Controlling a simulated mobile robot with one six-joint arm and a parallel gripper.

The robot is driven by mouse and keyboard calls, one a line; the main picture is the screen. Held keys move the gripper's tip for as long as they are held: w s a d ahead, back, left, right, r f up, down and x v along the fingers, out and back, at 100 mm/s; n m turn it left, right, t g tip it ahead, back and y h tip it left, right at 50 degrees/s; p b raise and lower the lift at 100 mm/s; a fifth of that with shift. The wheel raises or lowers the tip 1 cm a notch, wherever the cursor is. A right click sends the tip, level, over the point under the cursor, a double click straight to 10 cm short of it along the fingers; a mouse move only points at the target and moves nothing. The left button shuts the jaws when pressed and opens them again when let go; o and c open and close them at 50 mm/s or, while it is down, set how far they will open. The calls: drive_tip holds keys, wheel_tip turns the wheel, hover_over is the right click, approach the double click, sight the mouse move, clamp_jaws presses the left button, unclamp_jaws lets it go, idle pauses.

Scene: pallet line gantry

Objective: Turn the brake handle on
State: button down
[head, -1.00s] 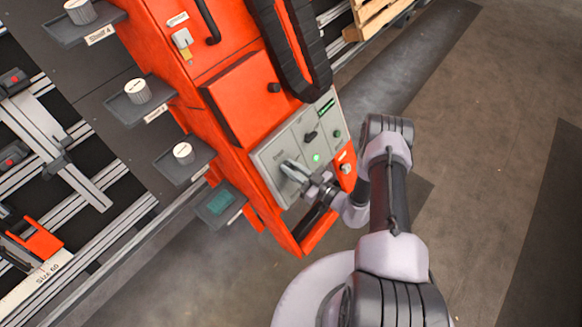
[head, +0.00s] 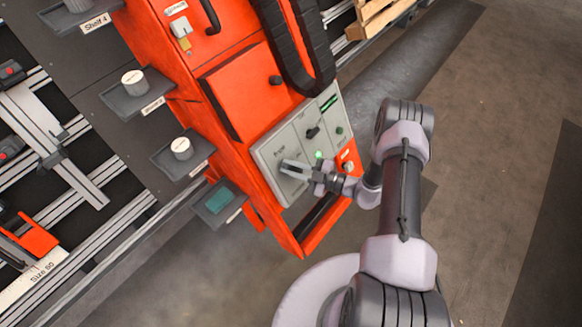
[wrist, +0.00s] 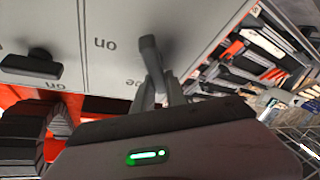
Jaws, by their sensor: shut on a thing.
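The brake handle is a dark grey lever (wrist: 150,55) on the pale grey control panel (wrist: 115,15) in the wrist view. An upside-down "on" mark stands on the panel just left of it. My gripper (wrist: 160,88) is shut on the lever, with the fingers around its near part. In the head view my gripper (head: 293,169) lies across the lower left of the panel (head: 268,157), and its fingers hide most of the lever there.
A black knob (head: 313,132) and a lit green lamp (head: 319,154) are on the same panel. Open floor (head: 480,150) lies to the right.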

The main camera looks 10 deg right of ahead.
drive_tip(key=n+g, duration=0.1)
drive_tip(key=n, duration=0.1)
drive_tip(key=n+g, duration=0.1)
drive_tip(key=n, duration=0.1)
drive_tip(key=n+g, duration=0.1)
drive_tip(key=n, duration=0.1)
drive_tip(key=shift+s+a+f, duration=0.1)
drive_tip(key=shift+s+f, duration=0.2)
drive_tip(key=shift+s+f+n+g+h+p, duration=0.2)
drive_tip(key=shift+n+g+h+p, duration=0.3)
drive_tip(key=shift+n, duration=0.9)
drive_tip(key=shift+s+f+n+g+h+p, duration=0.15)
drive_tip(key=shift+n+g, duration=0.55)
drive_tip(key=shift+n, duration=0.7)
drive_tip(key=shift+w+f, duration=0.1)
drive_tip(key=c, duration=1.4)
unclamp_jaws()
drive_tip(key=shift+o, duration=0.2)
drive_tip(key=p+v, duration=0.4)
drive_tip(key=v, duration=1.3)
drive_tip(key=shift+r, duration=0.3)
